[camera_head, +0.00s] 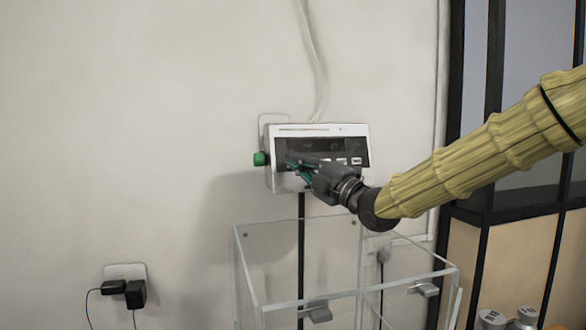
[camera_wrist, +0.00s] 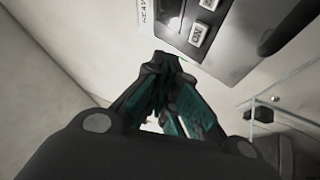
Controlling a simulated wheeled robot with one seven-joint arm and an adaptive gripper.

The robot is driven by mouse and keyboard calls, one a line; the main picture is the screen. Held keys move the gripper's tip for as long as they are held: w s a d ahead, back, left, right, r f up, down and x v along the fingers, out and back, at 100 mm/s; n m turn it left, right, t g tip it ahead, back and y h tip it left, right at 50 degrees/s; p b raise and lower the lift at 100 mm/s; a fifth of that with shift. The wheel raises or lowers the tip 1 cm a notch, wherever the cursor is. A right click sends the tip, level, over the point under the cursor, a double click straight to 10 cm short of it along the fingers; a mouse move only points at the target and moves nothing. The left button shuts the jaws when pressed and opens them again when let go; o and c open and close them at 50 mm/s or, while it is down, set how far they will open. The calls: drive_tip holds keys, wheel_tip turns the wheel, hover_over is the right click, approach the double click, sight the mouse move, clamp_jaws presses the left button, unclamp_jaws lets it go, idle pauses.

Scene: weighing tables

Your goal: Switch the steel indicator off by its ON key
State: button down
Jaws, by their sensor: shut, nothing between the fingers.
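The steel indicator (camera_head: 288,131) is a pale box on the wall with a dark front panel. Its display looks dark, and a row of light keys runs below it; a green knob (camera_head: 260,159) sticks out at its left side. The ON key (camera_wrist: 198,35) shows in the wrist view, just above and right of my fingertips. My gripper (camera_head: 296,166) is shut and empty, in front of the indicator's lower left part, hiding some of its front. It also fills the middle of the wrist view (camera_wrist: 165,70). I cannot tell whether the fingertips touch the panel.
A clear open-topped box (camera_head: 246,270) stands below the indicator, under my gripper. A pale cable (camera_head: 316,60) runs up the wall from the indicator. Plugs (camera_head: 134,292) sit in a socket at lower left. A dark-framed cabinet (camera_head: 484,215) stands at right. The wall at left is clear.

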drive_tip(key=shift+s+d+r+b, duration=0.15)
drive_tip(key=shift+s, duration=0.35)
drive_tip(key=shift+s+d+r+b, duration=0.15)
drive_tip(key=shift+s, duration=0.3)
drive_tip(key=shift+f, duration=0.1)
